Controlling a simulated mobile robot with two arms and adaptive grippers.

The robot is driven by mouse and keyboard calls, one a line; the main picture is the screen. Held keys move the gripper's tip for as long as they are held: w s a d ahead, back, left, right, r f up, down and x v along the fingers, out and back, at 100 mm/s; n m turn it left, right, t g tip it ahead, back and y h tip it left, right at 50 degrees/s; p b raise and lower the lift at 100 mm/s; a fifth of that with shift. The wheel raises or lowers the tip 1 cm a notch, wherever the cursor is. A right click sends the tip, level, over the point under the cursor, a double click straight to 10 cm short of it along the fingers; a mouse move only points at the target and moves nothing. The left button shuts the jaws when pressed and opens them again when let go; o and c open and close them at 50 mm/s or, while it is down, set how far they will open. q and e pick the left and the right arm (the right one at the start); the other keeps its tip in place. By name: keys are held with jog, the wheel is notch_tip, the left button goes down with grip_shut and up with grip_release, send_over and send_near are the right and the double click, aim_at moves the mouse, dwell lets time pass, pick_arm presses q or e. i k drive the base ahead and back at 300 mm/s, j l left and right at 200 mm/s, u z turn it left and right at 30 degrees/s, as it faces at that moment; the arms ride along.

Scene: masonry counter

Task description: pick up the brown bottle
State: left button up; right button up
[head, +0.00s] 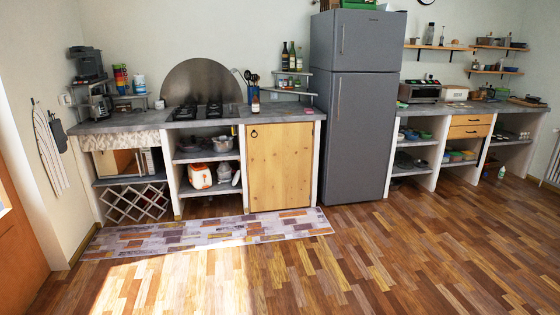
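A small brown bottle (255,104) with a pale label stands upright on the grey counter (225,117), near its front edge and to the right of the hob. It is small in the head view, so its details are hard to make out. Several dark and light bottles (285,57) stand on a small shelf at the back right of the same counter. Neither of my grippers is in the head view.
A tall grey fridge (352,140) stands right of the counter. A utensil holder (252,91) is behind the brown bottle. A patterned rug (210,233) lies before the cabinets. The wooden floor (380,265) is clear in front.

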aim_at(256, 103)
jog(key=i+j+u, duration=0.1)
jog(key=i+u, duration=0.4)
jog(key=i, duration=1.6)
jog(key=i+z, duration=0.15)
jog(key=i, duration=0.35)
jog(key=i+j+z, duration=0.15)
jog(key=i, duration=0.35)
jog(key=i+j+z, duration=0.15)
jog(key=i, duration=0.35)
jog(key=i+j+z, duration=0.15)
jog(key=i, duration=0.35)
jog(key=j, duration=0.1)
